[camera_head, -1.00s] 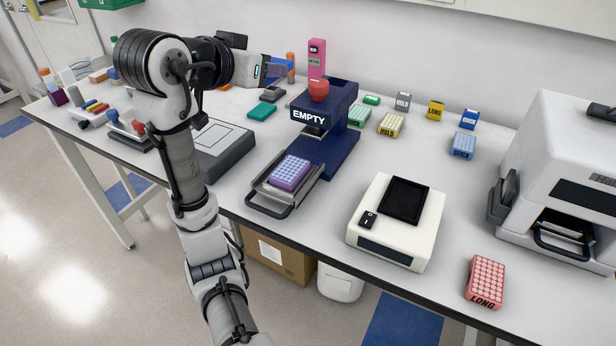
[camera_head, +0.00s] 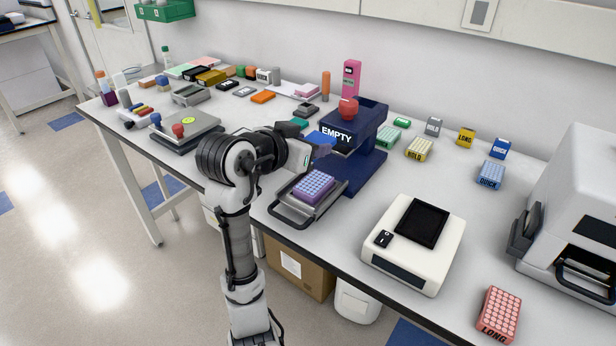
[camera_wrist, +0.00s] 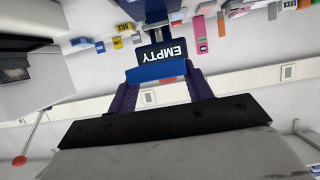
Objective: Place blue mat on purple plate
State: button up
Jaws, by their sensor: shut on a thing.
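My gripper (camera_wrist: 160,82) is shut on the blue mat (camera_wrist: 157,73), a thin blue strip between the two purple-looking fingers in the wrist view. In the head view the blue mat (camera_head: 320,138) shows at the fingertips, just in front of the EMPTY sign. The purple plate (camera_head: 314,186) is a well plate with pale round wells. It sits on the extended grey tray (camera_head: 287,209) of the dark blue machine (camera_head: 372,164). The mat is up and behind the plate in the picture, apart from it. The gripper's fingers are partly hidden in the head view.
A red knob (camera_head: 348,109) tops the blue machine, whose EMPTY sign (camera_head: 337,136) is close to my gripper. A white device (camera_head: 413,243) stands right of the tray. A red plate (camera_head: 499,314) lies near the front edge. Small labelled boxes line the back.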

aim_at(308, 188)
jog(key=shift+f, duration=4.35)
jog(key=shift+f, duration=0.2)
jog(key=o, duration=1)
jog(key=shift+c, duration=0.2)
jog(key=shift+r, duration=0.2)
